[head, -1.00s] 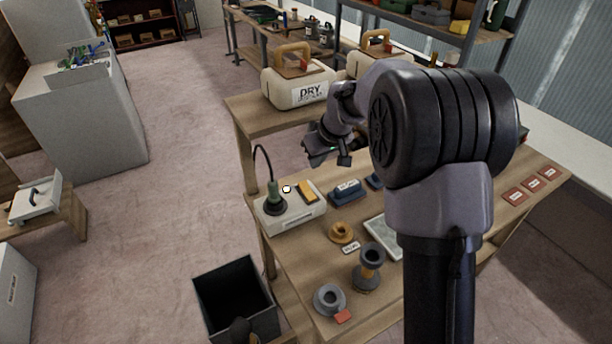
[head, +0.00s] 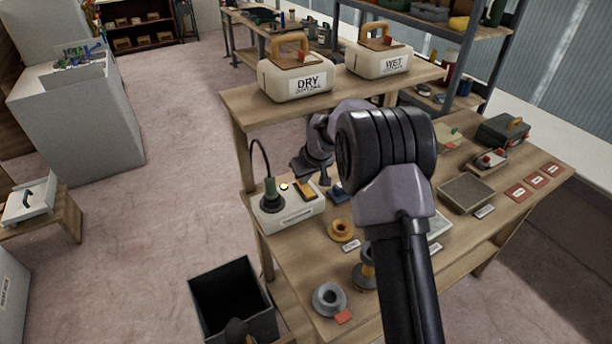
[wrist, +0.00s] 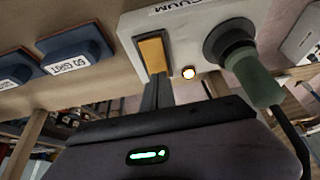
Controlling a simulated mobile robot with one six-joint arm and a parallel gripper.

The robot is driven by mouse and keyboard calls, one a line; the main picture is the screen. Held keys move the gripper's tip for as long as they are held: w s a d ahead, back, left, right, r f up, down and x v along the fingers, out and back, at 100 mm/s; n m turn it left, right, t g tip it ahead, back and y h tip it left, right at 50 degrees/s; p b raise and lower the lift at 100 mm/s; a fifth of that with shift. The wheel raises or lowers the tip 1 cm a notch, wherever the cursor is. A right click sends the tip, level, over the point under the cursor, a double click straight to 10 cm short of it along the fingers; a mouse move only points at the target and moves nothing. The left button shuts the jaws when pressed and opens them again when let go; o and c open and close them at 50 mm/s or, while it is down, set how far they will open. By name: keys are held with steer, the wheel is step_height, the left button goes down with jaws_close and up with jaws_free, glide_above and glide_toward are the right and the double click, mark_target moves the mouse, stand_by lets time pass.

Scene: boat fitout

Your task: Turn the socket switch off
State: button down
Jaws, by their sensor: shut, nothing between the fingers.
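The socket box (head: 290,222) is a white block on the left end of the workbench. Its amber rocker switch (head: 305,190) also shows large in the wrist view (wrist: 153,53). Next to it a small round lamp (head: 284,186) glows warm yellow; it is bright in the wrist view too (wrist: 188,72). A green plug (head: 270,190) with a black cable stands in the socket. My gripper (wrist: 158,80) is shut and empty, its fingertips at the near end of the switch. I cannot tell whether they touch it.
Blue sanding blocks (wrist: 78,49) lie beside the socket box. A shelf above the bench holds the DRY container (head: 297,80) and the WET container (head: 380,60). A dark bin (head: 232,300) stands on the floor.

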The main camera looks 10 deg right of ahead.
steer(key=shift+w+f+b, duration=0.2)
steer(key=shift+f+b, duration=0.4)
steer(key=shift+b, duration=0.15)
steer(key=shift+w+a+r, duration=0.15)
steer(key=shift+s, duration=0.45)
steer(key=shift+s+d+b, duration=0.25)
steer(key=shift+s+b, duration=0.15)
steer(key=shift+r, duration=0.1)
